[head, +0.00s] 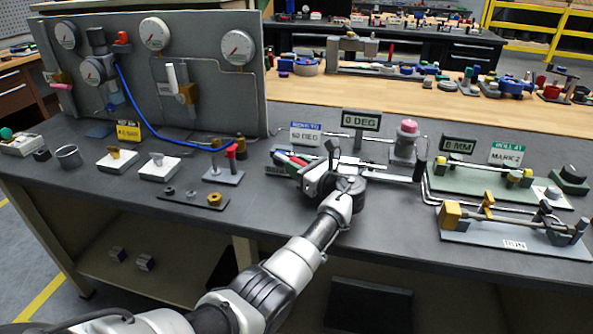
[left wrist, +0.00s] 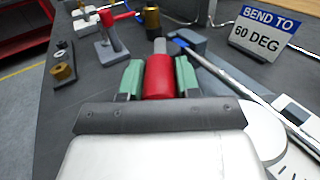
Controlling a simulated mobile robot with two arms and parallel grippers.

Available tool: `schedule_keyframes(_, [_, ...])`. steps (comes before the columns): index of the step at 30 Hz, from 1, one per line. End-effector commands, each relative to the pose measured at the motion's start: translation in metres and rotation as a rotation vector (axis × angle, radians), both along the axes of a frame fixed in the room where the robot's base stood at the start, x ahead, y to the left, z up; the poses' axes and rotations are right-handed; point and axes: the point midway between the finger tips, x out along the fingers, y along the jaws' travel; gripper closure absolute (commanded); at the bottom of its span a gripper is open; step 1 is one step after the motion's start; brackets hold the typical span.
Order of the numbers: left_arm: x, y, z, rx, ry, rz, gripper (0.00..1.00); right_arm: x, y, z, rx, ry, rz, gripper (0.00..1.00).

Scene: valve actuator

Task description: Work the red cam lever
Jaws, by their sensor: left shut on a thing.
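My left gripper (head: 308,174) is at the bending station in the middle of the bench. In the left wrist view, its green-padded fingers (left wrist: 158,84) are shut on a red cylindrical grip (left wrist: 158,72) with a grey tip, one finger on each side. Another red lever (head: 232,152) stands on a small grey block, left of the gripper. It also shows in the left wrist view (left wrist: 110,32), beyond the gripper and apart from it. I cannot tell for sure which red part is the cam lever. My right gripper is not in view.
A "BEND TO 60 DEG" sign (left wrist: 264,32) and a "0 DEG" display (head: 360,120) stand by the station. A gauge panel (head: 200,85) rises at the back left. A dark strip with small fittings (head: 192,197) lies at the front. Green and grey fixtures (head: 515,235) occupy the right.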

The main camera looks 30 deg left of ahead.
Motion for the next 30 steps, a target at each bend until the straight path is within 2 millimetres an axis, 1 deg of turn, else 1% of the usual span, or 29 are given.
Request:
schedule_keyframes(11, [0.0,0.0,-0.001,-0.003,0.002,0.005,1.0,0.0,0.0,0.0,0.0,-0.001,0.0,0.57])
schedule_keyframes(12, [0.0,0.0,-0.001,-0.003,0.002,0.005,0.65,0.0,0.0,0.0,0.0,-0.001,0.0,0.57])
schedule_keyframes(16, [0.0,0.0,-0.001,-0.002,0.002,0.004,0.45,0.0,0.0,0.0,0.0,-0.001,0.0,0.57])
schedule_keyframes(17, [0.0,0.0,-0.001,-0.002,0.002,0.004,0.43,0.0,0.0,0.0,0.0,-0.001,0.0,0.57])
schedule_keyframes(25, [0.0,-0.001,-0.001,-0.001,0.0,0.004,0.43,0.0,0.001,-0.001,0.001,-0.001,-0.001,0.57])
schedule_keyframes(28, [-0.002,-0.009,-0.001,-0.001,0.0,0.002,0.43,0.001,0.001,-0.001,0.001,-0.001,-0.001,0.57])
schedule_keyframes(30, [-0.004,-0.019,-0.001,-0.001,0.0,0.0,0.43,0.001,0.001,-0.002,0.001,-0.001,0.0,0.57])
